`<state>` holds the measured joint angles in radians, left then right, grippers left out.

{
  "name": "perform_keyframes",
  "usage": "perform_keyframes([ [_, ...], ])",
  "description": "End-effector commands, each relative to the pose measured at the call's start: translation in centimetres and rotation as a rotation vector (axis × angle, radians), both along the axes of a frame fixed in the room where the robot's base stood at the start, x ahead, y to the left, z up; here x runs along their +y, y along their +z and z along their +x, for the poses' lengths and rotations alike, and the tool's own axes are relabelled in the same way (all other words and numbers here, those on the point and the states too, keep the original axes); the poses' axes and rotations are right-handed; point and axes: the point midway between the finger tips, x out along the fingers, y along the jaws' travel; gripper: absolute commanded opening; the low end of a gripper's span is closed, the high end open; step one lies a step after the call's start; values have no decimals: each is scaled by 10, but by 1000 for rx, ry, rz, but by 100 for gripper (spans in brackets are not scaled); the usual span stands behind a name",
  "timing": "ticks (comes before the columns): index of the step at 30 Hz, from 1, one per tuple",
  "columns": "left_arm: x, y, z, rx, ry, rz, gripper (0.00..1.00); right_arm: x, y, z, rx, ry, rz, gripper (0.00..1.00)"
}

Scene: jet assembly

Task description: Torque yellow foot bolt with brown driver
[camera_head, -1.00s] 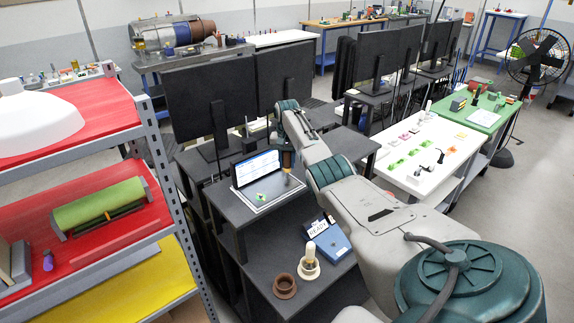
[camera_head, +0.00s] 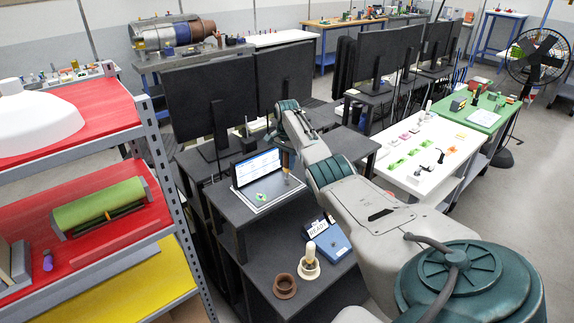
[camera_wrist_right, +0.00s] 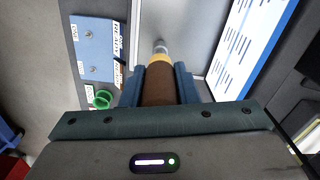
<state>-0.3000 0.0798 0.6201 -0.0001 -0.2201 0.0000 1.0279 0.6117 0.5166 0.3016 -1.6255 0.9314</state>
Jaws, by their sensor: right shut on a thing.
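The brown driver (camera_wrist_right: 158,85) sits between the blue fingers of my right gripper (camera_wrist_right: 160,72), which is shut on it. Its yellow collar and metal tip point away from the wrist camera, over a grey surface. In the head view, my right gripper (camera_head: 285,152) is over the right side of the grey tray (camera_head: 272,202), close to the screen. A small green part (camera_head: 262,197) lies on the tray, left of the driver. I cannot make out the yellow foot bolt or whether the tip touches anything. My left gripper is out of view.
A lit screen (camera_head: 257,168) stands at the tray's back edge. A blue READY box (camera_head: 335,243), a cream holder (camera_head: 309,268) and an empty-looking brown ring holder (camera_head: 285,286) stand on the lower dark shelf. Large black monitors (camera_head: 210,105) stand behind.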

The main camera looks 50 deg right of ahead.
Motion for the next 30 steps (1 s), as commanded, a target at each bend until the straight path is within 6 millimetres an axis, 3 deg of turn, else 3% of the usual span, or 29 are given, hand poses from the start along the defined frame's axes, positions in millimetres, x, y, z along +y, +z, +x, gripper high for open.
perform_keyframes([
  [5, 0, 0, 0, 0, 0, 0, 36, 0, 1, 0, -1, -17, 0, 0],
  [16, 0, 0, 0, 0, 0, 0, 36, 0, 0, 1, -1, -402, 0, 0],
  [30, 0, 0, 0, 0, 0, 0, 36, 0, 1, 1, -1, -431, 0, 0],
])
